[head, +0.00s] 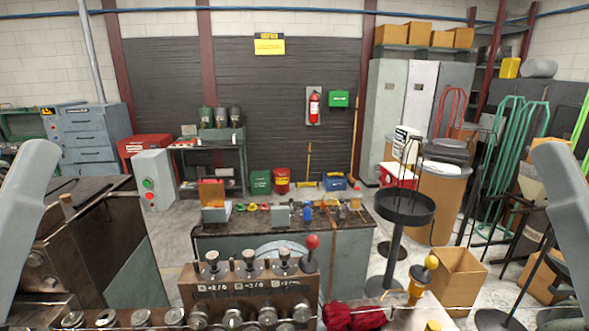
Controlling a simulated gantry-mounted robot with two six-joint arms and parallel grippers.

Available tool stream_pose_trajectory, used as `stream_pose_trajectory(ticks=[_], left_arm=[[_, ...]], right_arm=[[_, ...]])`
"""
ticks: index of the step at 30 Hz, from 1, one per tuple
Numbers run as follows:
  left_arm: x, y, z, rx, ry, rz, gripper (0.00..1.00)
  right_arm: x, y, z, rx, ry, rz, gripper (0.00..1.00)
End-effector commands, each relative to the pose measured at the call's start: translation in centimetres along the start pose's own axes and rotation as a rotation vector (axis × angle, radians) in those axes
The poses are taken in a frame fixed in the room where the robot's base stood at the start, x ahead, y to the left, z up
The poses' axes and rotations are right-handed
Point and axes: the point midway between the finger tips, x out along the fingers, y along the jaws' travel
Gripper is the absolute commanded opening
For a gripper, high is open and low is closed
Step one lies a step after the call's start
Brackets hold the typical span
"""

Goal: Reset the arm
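Parts of both my arms show as smooth grey links, one at the left edge (28,215) and one at the right edge (568,205) of the head view. Both links stand raised and apart, with the workshop visible between them. Neither gripper shows, so I cannot see their fingers or whether they hold anything. Below, between the arms, is the machine block (245,291) with several dark knobs on top. A lever with a red ball knob (312,242) rises at its right end. A yellow-knobbed lever (431,262) stands further right.
A dark-topped workbench (345,240) stands behind the machine block. A grey button box (153,180) is at left. A round black tray stand (403,209) and an open cardboard box (457,275) are at right. Red cloth (355,315) lies at the bottom. Floor between these is partly clear.

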Motion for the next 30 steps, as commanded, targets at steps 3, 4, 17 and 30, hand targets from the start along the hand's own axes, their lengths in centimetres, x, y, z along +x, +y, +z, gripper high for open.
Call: stream_pose_trajectory(ticks=[3, 4, 17, 30], left_arm=[[5.1, -0.1, -4.7, -0.002, 0.0, 0.001, 0.49], [6.0, -0.1, -5.5, -0.002, 0.0, 0.001, 0.49], [18.6, -0.2, -17.0, -0.005, -0.002, 0.001, 0.49], [15.9, -0.1, -14.5, -0.005, -0.002, 0.001, 0.49]], right_arm=[[5.1, 0.0, -4.8, 0.0, 0.002, 0.0, 0.5], [6.0, 0.0, -5.6, 0.0, 0.001, 0.0, 0.5], [18.6, 0.1, -17.2, 0.0, 0.001, 0.0, 0.5], [15.9, 0.1, -14.7, 0.0, 0.0, 0.0, 0.5]])
